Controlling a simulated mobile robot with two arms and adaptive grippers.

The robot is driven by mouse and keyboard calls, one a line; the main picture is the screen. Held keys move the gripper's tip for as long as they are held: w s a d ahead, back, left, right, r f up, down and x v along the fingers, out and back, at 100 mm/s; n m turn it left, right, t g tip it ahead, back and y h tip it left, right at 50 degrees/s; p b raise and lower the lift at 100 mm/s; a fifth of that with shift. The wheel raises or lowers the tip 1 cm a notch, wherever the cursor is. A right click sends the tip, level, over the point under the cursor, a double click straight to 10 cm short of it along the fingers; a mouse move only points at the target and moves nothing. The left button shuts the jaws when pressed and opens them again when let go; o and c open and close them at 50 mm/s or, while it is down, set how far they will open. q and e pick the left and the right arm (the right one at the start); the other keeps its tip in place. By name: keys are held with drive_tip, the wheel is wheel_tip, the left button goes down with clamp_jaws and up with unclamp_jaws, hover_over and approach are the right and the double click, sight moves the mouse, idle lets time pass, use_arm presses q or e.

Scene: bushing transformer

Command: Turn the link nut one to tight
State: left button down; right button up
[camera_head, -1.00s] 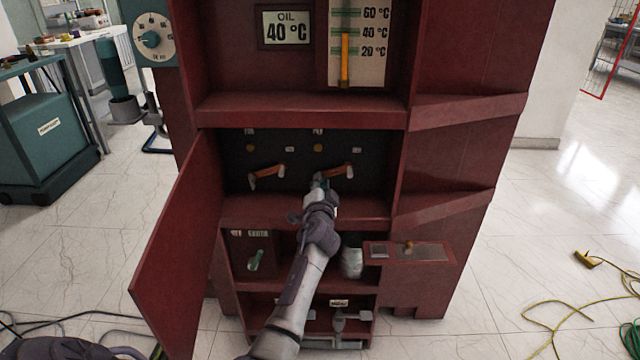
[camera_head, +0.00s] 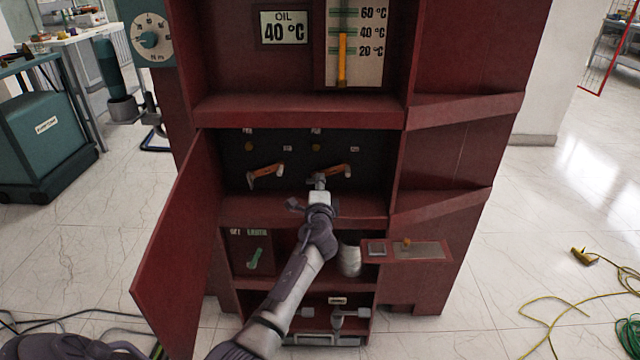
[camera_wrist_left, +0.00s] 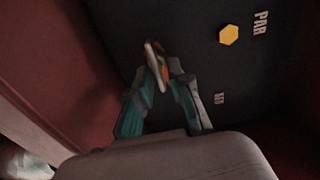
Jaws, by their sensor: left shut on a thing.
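Two orange links with grey ends hang on the dark panel (camera_head: 228,170) in the cabinet's middle bay, the left link (camera_head: 268,171) and the right link (camera_head: 337,170). Yellow hexagonal nuts show above them, the left nut (camera_head: 249,146) and the right nut (camera_head: 316,146). A yellow nut also shows in the wrist view (camera_wrist_left: 229,34), apart from the fingers. My left gripper (camera_head: 319,181) is at the lower left end of the right link. In the wrist view its fingers (camera_wrist_left: 157,60) close on a small grey and orange piece, which seems to be this link's end. The fingers hide part of it.
An open red door (camera_head: 180,250) stands left of the bay. A shelf lip (camera_head: 300,112) is above.

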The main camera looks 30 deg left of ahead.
idle(0.4)
use_arm(q)
drive_tip(key=c, duration=1.3)
unclamp_jaws()
drive_tip(key=v, duration=1.2)
drive_tip(key=shift+a, duration=0.1)
drive_tip(key=shift+f, duration=0.1)
